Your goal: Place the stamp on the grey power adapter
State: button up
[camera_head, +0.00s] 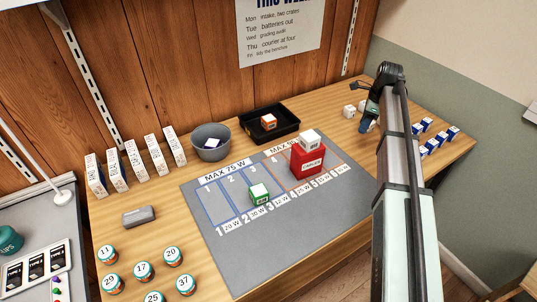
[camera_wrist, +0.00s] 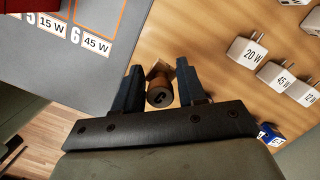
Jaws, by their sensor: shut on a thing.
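My gripper (camera_wrist: 159,82) is shut on the stamp (camera_wrist: 160,97), a small brown round-handled piece with a dark mark on its end and a paler part beyond. The stamp is held between the two dark blue fingers above the wooden table. In the head view my gripper (camera_head: 366,124) is at the right part of the table and the stamp cannot be made out. Pale power adapters marked 20 W (camera_wrist: 246,52) and 45 W (camera_wrist: 275,75) lie to the right of my gripper in the wrist view. I cannot tell which adapter is the grey one.
A grey mat (camera_head: 215,215) with numbered slots holds a green block (camera_head: 259,195) and a red box (camera_head: 307,160) with a white block on top. A black tray (camera_head: 262,138) and grey bowl (camera_head: 211,154) stand behind. Blue-and-white blocks (camera_head: 433,145) stand at right. A grey case (camera_head: 138,215) lies left.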

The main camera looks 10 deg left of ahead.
jog(key=s+a+n, duration=0.2)
jog(key=s+a, duration=0.3)
jog(key=a, duration=0.9)
jog(key=s+a+r+n, duration=0.15)
jog(key=s+a, duration=0.35)
jog(key=a, duration=0.9)
jog(key=s+a+n, duration=0.3)
jog(key=s+a, duration=0.2)
jog(key=a, duration=0.9)
jog(key=r+n+g, duration=0.1)
jog(key=n, duration=0.3)
send_over(134, 215)
jog(key=shift+h, duration=0.3)
jog(key=shift+w+d+f, duration=0.1)
jog(key=shift+f, duration=2.2)
jog(key=shift+w+d+f, duration=0.1)
jog(key=shift+f, duration=2.2)
jog(key=o, duration=1)
jog(key=shift+f, duration=0.1)
